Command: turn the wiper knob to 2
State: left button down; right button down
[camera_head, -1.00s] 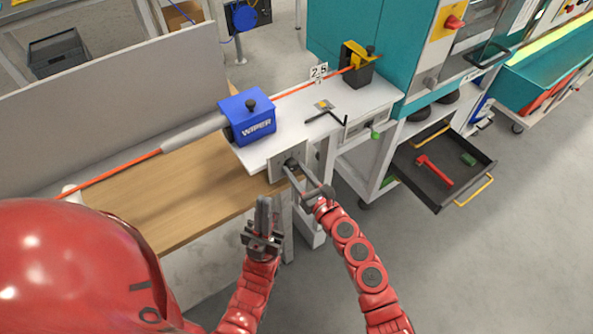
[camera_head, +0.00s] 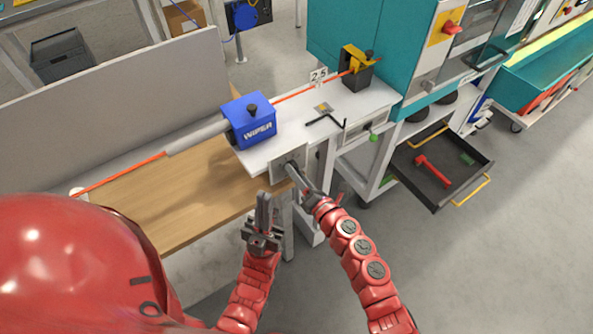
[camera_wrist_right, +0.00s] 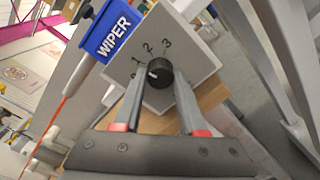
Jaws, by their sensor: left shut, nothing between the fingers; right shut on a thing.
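The wiper knob (camera_wrist_right: 158,73) is black and round, on a light grey panel (camera_wrist_right: 185,50) marked with 1, 2 and 3 in the right wrist view. A small white mark on it faces the left side of the dial, near 0 or 1; I cannot tell exactly which. My right gripper (camera_wrist_right: 160,85) has a finger on each side of the knob and is shut on it. In the head view my right gripper (camera_head: 291,170) hides the knob. My left gripper (camera_head: 264,202) is shut and empty, pointing up, left of the right one. The blue WIPER box (camera_head: 250,120) stands above the panel.
An orange cable (camera_head: 125,175) runs through the WIPER box to a yellow and black unit (camera_head: 357,68). A black hex key (camera_head: 327,121) lies on the white bench top. An open drawer (camera_head: 437,200) with a red tool (camera_head: 434,170) juts out at right.

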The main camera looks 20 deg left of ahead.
jog(key=m+p, duration=0.2)
jog(key=m, duration=0.3)
jog(key=shift+r+m, duration=0.1)
jog(key=shift+m, duration=0.3)
jog(key=shift+m+p, duration=0.3)
jog(key=shift+c, duration=2.3)
grip_release()
jog(key=b+v, duration=0.4)
jog(key=v, duration=1.3)
jog(key=shift+d, duration=0.25)
